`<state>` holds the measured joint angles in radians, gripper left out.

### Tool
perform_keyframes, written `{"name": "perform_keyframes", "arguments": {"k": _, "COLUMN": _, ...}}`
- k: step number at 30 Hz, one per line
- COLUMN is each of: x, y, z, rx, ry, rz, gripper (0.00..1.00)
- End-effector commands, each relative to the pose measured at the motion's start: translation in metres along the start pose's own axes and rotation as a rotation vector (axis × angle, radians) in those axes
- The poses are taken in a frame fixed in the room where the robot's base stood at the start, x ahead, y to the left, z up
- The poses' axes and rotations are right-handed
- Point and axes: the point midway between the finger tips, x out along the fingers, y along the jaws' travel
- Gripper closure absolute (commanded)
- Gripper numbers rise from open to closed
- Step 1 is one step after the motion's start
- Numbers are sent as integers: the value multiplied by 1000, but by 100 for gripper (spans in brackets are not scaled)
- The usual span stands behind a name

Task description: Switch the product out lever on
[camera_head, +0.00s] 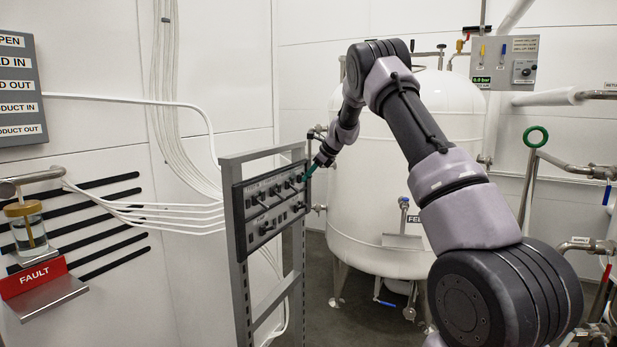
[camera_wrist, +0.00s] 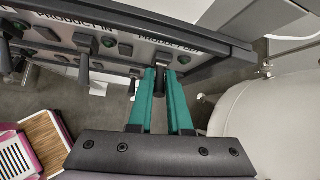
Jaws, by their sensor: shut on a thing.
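The control panel (camera_head: 268,203) is a dark board with several levers on a grey stand. In the wrist view, it (camera_wrist: 230,43) runs across the top, with the labels PRODUCT IN and PRODUCT OUT readable. The product out lever (camera_wrist: 163,58) is a dark handle under the PRODUCT OUT label. My gripper (camera_wrist: 161,76) has its two green fingers shut on this lever, one on each side. In the head view, my gripper (camera_head: 308,173) is at the panel's upper right end; the lever there is hidden or too small to tell.
The product in lever (camera_wrist: 84,70) hangs to the left of my fingers. A large white tank (camera_head: 385,225) stands close behind and right of the panel. Grey floor shows below.

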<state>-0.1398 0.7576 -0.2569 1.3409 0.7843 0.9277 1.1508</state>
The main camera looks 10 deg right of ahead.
Motion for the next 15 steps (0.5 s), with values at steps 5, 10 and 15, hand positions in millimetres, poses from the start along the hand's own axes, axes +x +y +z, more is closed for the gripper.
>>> {"name": "perform_keyframes", "arguments": {"k": 5, "x": 0, "y": -1, "z": 0, "rx": 0, "ry": 1, "rz": -1, "gripper": 100}}
{"name": "perform_keyframes", "arguments": {"k": 10, "x": 0, "y": 0, "z": 0, "rx": 0, "ry": 0, "rz": -1, "gripper": 75}}
{"name": "perform_keyframes", "arguments": {"k": 15, "x": 0, "y": 0, "z": 0, "rx": 0, "ry": 0, "rz": 0, "gripper": 53}}
